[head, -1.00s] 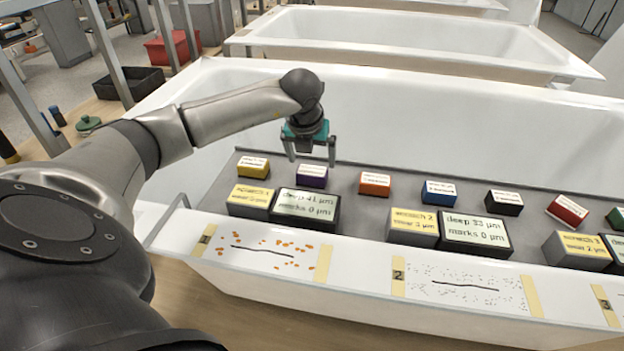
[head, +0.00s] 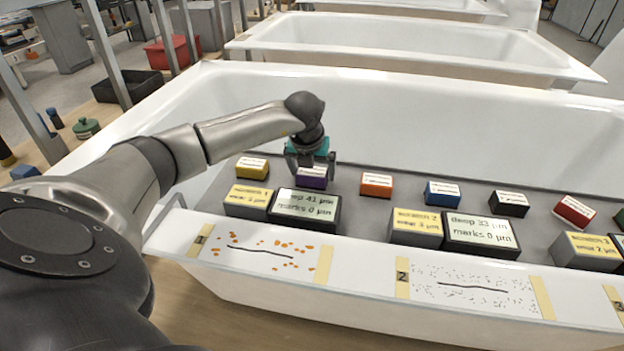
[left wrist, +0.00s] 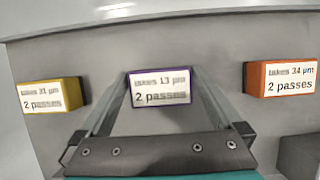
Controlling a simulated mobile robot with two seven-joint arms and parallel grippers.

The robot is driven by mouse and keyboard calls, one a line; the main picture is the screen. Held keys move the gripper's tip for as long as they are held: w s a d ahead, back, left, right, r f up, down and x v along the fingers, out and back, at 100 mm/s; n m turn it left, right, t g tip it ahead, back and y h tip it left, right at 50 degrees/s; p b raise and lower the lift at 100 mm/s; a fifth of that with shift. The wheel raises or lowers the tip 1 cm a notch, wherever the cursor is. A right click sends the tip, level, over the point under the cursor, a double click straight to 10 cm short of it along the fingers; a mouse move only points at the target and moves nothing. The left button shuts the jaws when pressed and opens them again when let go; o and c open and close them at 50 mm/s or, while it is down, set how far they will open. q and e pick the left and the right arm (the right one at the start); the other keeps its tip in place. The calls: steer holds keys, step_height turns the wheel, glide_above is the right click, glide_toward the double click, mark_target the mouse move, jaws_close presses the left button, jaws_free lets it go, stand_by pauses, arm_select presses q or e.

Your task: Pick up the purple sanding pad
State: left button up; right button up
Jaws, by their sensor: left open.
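The purple sanding pad (head: 312,178) is a small block with a white label on top. It sits on the grey board inside the front bathtub. My left gripper (head: 311,165) is lowered right at it, pointing down, with its jaws open. In the left wrist view the purple pad (left wrist: 160,88) lies between the two finger ends, and its label reads "2 passes". Whether the fingers touch its sides I cannot tell. The pad's far side is partly hidden behind the gripper in the head view. My right gripper is not seen.
A yellow pad (head: 252,168) stands left of the purple one, an orange pad (head: 376,185) right of it. Blue, black and red pads follow. A display box (head: 305,205) and a yellow-faced box (head: 247,201) stand just in front. The tub's front rim (head: 355,262) is nearest.

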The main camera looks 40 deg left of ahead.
arm_select(q)
steer(key=c, duration=1.1)
steer(key=shift+r, duration=0.1)
steer(key=shift+r, duration=0.4)
step_height(320, 180, up, 8)
steer(key=p, duration=0.3)
steer(key=shift+r, duration=0.15)
steer(key=shift+r+p, duration=1.6)
steer(key=shift+r, duration=3.8)
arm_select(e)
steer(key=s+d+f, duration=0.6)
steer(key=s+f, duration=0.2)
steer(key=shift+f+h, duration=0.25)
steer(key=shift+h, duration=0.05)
